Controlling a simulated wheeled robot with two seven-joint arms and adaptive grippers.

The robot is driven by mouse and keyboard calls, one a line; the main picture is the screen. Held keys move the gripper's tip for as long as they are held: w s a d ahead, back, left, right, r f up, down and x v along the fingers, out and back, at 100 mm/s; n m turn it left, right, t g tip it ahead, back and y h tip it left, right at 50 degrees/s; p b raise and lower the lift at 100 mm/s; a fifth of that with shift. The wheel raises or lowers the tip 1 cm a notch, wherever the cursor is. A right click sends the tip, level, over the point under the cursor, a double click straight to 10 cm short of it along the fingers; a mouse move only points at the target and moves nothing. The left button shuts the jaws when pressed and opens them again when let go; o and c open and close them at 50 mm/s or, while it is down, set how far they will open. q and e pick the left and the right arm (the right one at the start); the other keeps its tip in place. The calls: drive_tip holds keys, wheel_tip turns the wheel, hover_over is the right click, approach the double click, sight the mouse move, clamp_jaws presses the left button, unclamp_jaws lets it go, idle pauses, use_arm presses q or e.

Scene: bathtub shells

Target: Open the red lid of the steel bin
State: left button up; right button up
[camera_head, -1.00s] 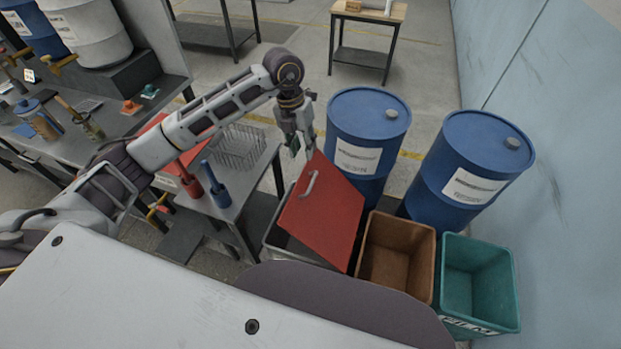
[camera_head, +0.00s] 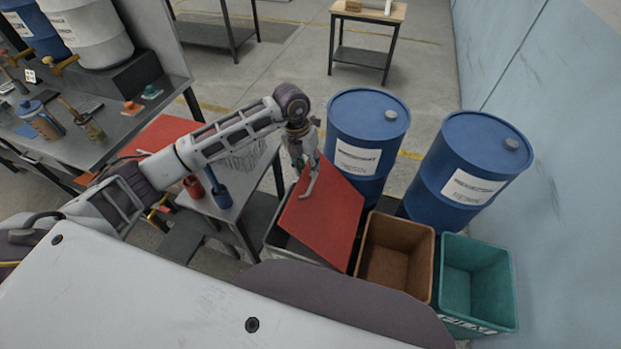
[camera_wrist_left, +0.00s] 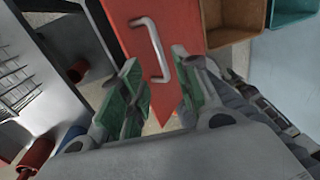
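The red lid (camera_head: 325,217) sits tilted and partly raised over the steel bin (camera_head: 283,241), whose dark inside shows along the left side. The lid's pale handle (camera_wrist_left: 153,45) shows in the left wrist view, ahead of and partly between the fingers. My left gripper (camera_head: 307,166) is at the lid's upper edge, by the handle. In the left wrist view its green-padded fingers (camera_wrist_left: 157,95) are apart, with the lid's corner and handle end between them; the handle is not clamped. My right gripper is in neither view.
A brown bin (camera_head: 397,262) and a teal bin (camera_head: 477,282) stand to the right of the steel bin. Two blue drums (camera_head: 366,135) stand behind. A grey table with a blue holder (camera_head: 219,192) and wire rack is at left. A pale blue wall is at right.

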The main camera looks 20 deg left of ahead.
sight(312, 184)
use_arm(q)
drive_tip(key=shift+d+f+p, duration=0.15)
drive_tip(key=shift+f, duration=0.9)
drive_tip(key=shift+d+f+p, duration=0.1)
drive_tip(key=shift+d+f, duration=0.1)
drive_tip(key=shift+f, duration=0.8)
drive_tip(key=shift+d+f+p, duration=0.15)
drive_tip(key=shift+f, duration=0.9)
clamp_jaws()
